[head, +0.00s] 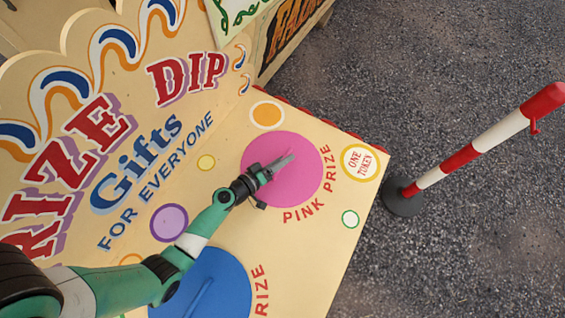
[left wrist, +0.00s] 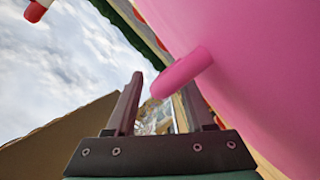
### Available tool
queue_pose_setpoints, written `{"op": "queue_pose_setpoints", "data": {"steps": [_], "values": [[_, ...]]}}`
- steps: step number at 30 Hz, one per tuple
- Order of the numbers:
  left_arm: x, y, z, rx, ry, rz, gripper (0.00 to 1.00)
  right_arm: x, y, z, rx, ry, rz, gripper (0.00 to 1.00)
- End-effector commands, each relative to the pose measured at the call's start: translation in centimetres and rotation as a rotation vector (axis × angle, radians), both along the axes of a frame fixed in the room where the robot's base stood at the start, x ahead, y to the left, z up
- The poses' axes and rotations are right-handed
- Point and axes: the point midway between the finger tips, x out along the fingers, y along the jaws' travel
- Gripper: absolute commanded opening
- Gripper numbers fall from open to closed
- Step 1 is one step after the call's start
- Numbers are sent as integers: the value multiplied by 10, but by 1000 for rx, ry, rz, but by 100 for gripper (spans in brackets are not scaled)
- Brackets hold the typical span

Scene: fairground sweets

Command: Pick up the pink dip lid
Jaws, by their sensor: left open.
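The pink dip lid (head: 300,187) is a round pink disc on the cream prize board, beside the words PINK PRIZE. My left gripper (head: 283,161) is over the lid and hides part of it. In the left wrist view the pink lid (left wrist: 262,65) fills the upper right, with a pink bar handle (left wrist: 182,72) sticking out from it. The handle's end shows between the fingertips, close to the right finger. The left gripper (left wrist: 160,92) is open, its fingers apart. I cannot tell whether a finger touches the handle. My right gripper is not in view.
A blue lid (head: 228,282) with a bar handle lies nearer, partly under my left arm. The lettered back panel (head: 150,140) rises at the left. A red and white post (head: 480,140) stands on gravel at the right. The gravel (head: 460,250) is otherwise clear.

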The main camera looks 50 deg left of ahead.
Motion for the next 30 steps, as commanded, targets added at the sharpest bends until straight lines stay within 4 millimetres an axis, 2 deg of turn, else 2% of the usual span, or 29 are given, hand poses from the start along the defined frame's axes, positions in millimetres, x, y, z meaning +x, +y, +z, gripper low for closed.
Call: {"op": "queue_pose_setpoints", "data": {"steps": [7, 8, 16, 30], "values": [[4, 0, -1, 0, 1, 1, 53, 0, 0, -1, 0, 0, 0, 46], [4, 0, -1, 0, 1, 1, 50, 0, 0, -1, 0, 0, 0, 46], [4, 0, -1, 0, 0, 0, 1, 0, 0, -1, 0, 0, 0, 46], [4, 0, -1, 0, 0, 0, 0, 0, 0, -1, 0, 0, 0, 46]]}}
